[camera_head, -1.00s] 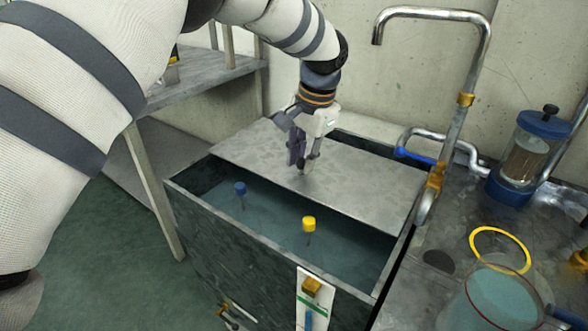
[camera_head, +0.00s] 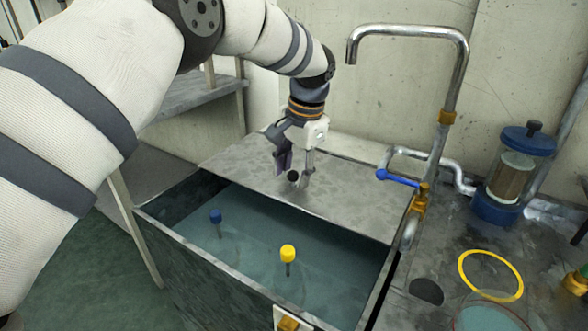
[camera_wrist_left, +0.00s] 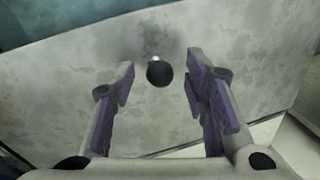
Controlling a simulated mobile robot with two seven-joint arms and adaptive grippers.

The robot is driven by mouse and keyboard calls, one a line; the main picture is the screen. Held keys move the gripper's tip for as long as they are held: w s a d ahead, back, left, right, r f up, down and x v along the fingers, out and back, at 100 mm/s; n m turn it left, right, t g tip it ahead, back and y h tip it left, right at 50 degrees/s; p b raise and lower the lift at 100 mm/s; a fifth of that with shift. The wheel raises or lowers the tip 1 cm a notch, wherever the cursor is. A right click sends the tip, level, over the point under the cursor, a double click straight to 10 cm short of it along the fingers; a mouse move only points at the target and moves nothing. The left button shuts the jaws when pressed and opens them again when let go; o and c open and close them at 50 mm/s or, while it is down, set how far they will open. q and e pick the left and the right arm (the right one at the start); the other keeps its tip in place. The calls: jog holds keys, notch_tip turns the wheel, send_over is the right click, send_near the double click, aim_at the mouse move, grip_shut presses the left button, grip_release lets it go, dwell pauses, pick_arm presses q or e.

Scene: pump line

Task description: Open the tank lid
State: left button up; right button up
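The tank lid (camera_head: 340,193) is a flat grey metal plate lying over the back part of the tank (camera_head: 163,232); the front part is uncovered and shows bluish liquid. A small black round knob (camera_head: 293,176) stands on the lid, and it also shows in the left wrist view (camera_wrist_left: 159,73). My left gripper (camera_head: 294,172) is above the lid at the knob. In the left wrist view my left gripper (camera_wrist_left: 160,92) is open, with its purple-padded fingers on either side of the knob, apart from it. My right gripper is not in view.
Blue (camera_head: 216,216) and yellow (camera_head: 288,253) capped stems stand in the liquid. A metal spout pipe (camera_head: 458,70) with a blue lever (camera_head: 397,177) rises at the right. A blue-capped glass filter (camera_head: 515,172) and a yellow ring (camera_head: 490,275) are farther right.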

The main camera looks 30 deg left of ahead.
pick_arm(q)
notch_tip(320, 180, up, 7)
jog(key=d, duration=0.1)
jog(key=shift+s+d+r, duration=0.2)
dwell(0.5)
